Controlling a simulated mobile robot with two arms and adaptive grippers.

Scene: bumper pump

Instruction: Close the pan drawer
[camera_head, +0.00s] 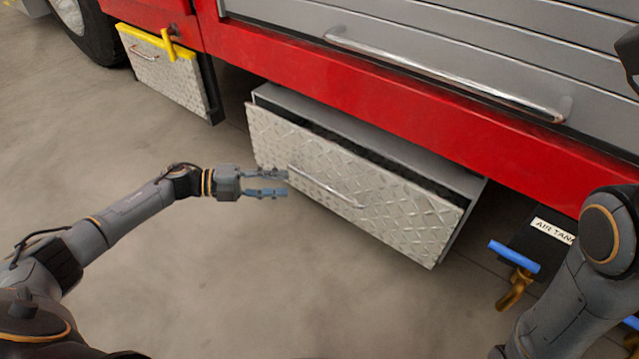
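The pan drawer (390,215) is a diamond-plate metal drawer under the red truck body. It stands partly open, with a dark gap between its front panel and its grey housing (420,160). A thin metal handle (325,187) runs across the front panel. My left gripper (286,184) is open, its two fingers apart and empty. Its fingertips are at the left part of the drawer front, near the left end of the handle; I cannot tell whether they touch. My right arm is at the right edge, and its gripper does not show clearly.
A second diamond-plate box (165,75) with yellow trim is at the upper left, beside a tyre (85,30). A long rail handle (440,72) is on the grey shutter above. A blue-handled valve (514,257) sits by the air tank label at right. The concrete floor in front is clear.

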